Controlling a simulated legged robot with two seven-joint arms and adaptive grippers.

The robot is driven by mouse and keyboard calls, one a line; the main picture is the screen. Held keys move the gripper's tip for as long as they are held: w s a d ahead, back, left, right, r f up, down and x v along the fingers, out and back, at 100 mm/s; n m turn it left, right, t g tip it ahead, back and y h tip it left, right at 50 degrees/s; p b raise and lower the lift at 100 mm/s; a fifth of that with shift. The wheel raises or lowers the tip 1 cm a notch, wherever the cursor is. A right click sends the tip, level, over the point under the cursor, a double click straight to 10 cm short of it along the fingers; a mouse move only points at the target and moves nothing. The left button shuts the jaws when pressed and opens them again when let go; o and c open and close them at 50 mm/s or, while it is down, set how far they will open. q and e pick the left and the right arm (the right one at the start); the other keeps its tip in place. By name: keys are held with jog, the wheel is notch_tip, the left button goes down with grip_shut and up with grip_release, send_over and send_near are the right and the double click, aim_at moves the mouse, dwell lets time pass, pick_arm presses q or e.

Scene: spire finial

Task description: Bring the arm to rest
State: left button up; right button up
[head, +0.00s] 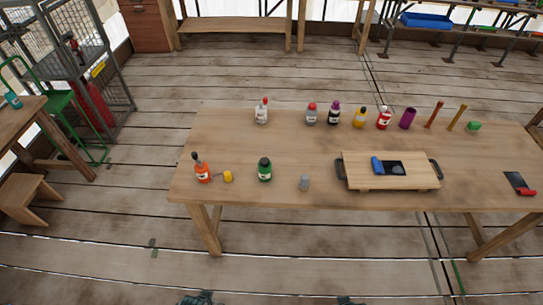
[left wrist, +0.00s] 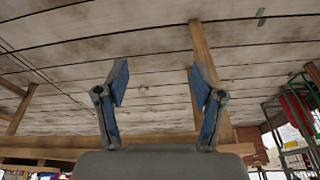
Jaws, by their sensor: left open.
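My left gripper (left wrist: 160,85) shows in the left wrist view. Its two blue-padded fingers stand wide apart with nothing between them. Wooden floor planks and a wooden leg lie behind the fingers. In the head view only small dark parts of my own body show at the bottom edge, in front of the wooden table (head: 250,140) and apart from it. I cannot make out any fingers there. My right gripper is not seen.
A wooden board with dark handles (head: 360,181) holds a blue piece. An orange bottle (head: 202,174), a green bottle (head: 265,170) and a grey piece (head: 304,183) stand along the near side. Several bottles line the back. The floor before the table is clear.

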pick_arm(q)
jog(key=s+f+g, duration=0.1)
jog(key=s+f, duration=0.1)
jog(key=f, duration=1)
jog(key=s+f, duration=0.3)
jog(key=f, duration=1)
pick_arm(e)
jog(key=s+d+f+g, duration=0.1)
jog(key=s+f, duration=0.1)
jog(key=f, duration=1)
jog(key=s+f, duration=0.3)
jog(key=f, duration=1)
pick_arm(q)
jog(key=s+a+f+g, duration=0.1)
jog(key=s+a+f, duration=0.1)
jog(key=s+f, duration=0.9)
jog(key=shift+s+f, duration=0.25)
jog(key=shift+s, duration=0.6)
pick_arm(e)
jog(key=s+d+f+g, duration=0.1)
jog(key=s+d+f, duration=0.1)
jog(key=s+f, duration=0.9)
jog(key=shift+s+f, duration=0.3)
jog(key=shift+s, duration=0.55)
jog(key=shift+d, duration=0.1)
pick_arm(q)
jog(key=shift+a, duration=0.15)
